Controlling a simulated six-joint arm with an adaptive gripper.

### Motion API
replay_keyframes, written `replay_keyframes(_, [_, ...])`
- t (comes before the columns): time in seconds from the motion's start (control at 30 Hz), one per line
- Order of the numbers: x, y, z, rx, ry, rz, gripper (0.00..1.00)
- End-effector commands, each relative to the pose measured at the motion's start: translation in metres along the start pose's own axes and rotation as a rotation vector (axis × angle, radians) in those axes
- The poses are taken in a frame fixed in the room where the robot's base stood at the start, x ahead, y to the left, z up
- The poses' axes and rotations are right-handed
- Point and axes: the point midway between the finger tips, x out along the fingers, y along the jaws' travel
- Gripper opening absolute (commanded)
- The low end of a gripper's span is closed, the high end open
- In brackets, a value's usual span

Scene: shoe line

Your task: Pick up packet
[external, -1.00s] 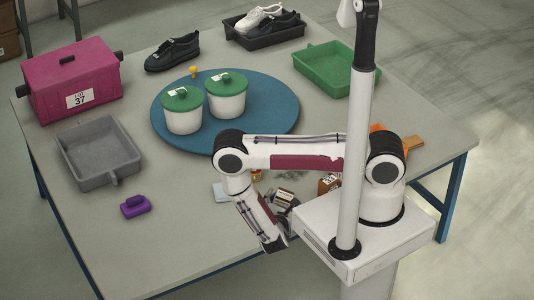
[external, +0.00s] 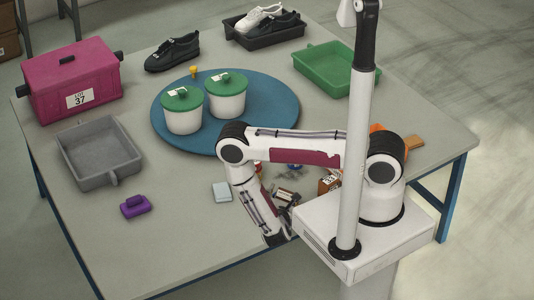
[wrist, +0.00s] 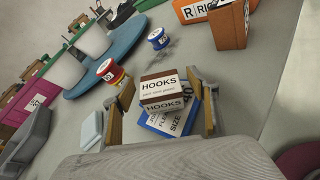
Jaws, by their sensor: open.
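No single thing is clearly marked as the packet. In the wrist view a small brown and white box labelled HOOKS (wrist: 162,86) sits between my fingers, with gaps on both sides. A blue item with a white printed label (wrist: 182,122) shows partly behind and below it; the box hides some of it. My gripper (wrist: 167,92) is open and holds nothing. In the external view my gripper (external: 284,212) is low over the near part of the table, among small items, partly hidden by my arm. A pale blue flat block (external: 222,192) lies to its left; it also shows in the wrist view (wrist: 91,130).
A red and yellow tub (wrist: 110,71), a blue and white spool (wrist: 157,39) and an orange-brown container (wrist: 229,25) stand beyond the box. The round blue mat (external: 275,112) bears two green-lidded pots. A purple item (external: 135,206) and grey tray (external: 72,158) are left.

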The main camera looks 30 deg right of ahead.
Motion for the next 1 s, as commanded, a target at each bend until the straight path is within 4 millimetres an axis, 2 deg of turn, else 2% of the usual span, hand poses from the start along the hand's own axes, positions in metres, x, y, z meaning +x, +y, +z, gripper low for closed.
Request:
replay_keyframes(0.27, [-0.0002,0.0,0.0,0.0,0.0,0.0,0.59])
replay_keyframes(0.3, [-0.0002,0.0,0.0,0.0,0.0,0.0,0.56])
replay_keyframes(0.47, [-0.0002,0.0,0.0,0.0,0.0,0.0,0.15])
replay_keyframes(0.53, [-0.0002,0.0,0.0,0.0,0.0,0.0,0.15])
replay_keyframes(0.57, [-0.0002,0.0001,0.0001,0.0,0.0,0.0,0.11])
replay_keyframes(1.0, [-0.0016,0.0023,0.0047,0.001,0.0,0.0,0.11])
